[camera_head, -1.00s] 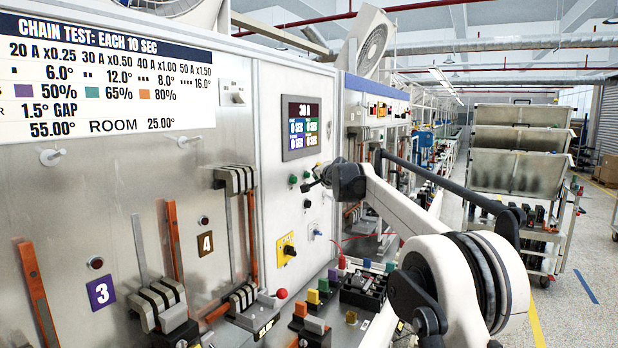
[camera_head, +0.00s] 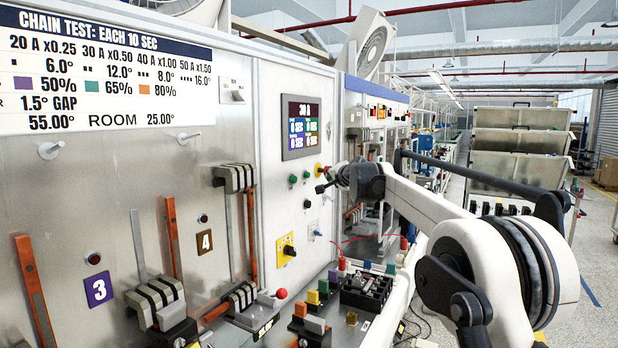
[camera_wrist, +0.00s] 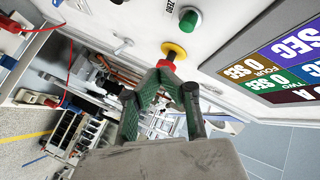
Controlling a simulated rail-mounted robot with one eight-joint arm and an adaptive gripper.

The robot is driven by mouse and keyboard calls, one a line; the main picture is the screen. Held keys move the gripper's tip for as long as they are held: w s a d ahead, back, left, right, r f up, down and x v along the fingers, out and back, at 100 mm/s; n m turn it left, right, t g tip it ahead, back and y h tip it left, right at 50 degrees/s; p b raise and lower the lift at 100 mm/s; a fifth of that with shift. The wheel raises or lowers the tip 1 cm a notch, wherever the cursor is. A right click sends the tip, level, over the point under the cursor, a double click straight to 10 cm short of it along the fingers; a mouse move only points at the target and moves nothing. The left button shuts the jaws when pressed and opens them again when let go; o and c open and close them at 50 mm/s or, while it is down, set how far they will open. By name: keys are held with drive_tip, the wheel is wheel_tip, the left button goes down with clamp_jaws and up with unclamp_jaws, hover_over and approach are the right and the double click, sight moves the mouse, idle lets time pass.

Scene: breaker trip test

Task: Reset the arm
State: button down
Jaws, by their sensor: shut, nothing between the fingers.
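My gripper (camera_head: 323,186) is in front of the grey control panel, below and to the right of the display (camera_head: 301,127). Its fingers are shut and empty. In the wrist view the gripper (camera_wrist: 162,82) has its green-grey fingertips together. A red button with a yellow ring (camera_wrist: 174,50) shows just beyond the tips. I cannot tell whether they touch it. A green button (camera_wrist: 190,20) sits beside it. In the head view the red-and-yellow button (camera_head: 319,169) is partly hidden by my gripper.
Breaker stations with copper bars (camera_head: 170,235) and black-and-grey blocks fill the left panel. A yellow-plated selector switch (camera_head: 287,250) is below. Coloured blocks and a black terminal unit (camera_head: 366,291) stand on the bench. A trolley (camera_head: 520,140) is at right. The aisle floor (camera_head: 597,235) is open.

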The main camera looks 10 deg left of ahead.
idle(0.3)
drive_tip(key=s+d+f+n+g+h+b, duration=0.1)
drive_tip(key=s+d, duration=0.4)
drive_tip(key=s, duration=0.5)
drive_tip(key=s+d+f+n+g+h+b, duration=0.15)
drive_tip(key=s+d, duration=0.35)
drive_tip(key=s, duration=0.5)
drive_tip(key=s+d+n+g+b, duration=0.15)
drive_tip(key=s+d, duration=0.35)
drive_tip(key=s, duration=0.5)
drive_tip(key=s+d+f+n+g+h, duration=0.1)
drive_tip(key=s+d+f, duration=0.3)
drive_tip(key=s+f, duration=0.5)
drive_tip(key=s+d+f+g+h+b, duration=0.1)
drive_tip(key=s+d+f, duration=0.4)
drive_tip(key=s, duration=1.1)
drive_tip(key=s+d+f+n+g+h+b, duration=0.1)
drive_tip(key=s+d+f, duration=0.3)
drive_tip(key=s+f, duration=0.8)
drive_tip(key=shift+s+d+f+n+h, duration=0.3)
drive_tip(key=shift+s+d+h, duration=0.05)
drive_tip(key=shift+s+h, duration=0.25)
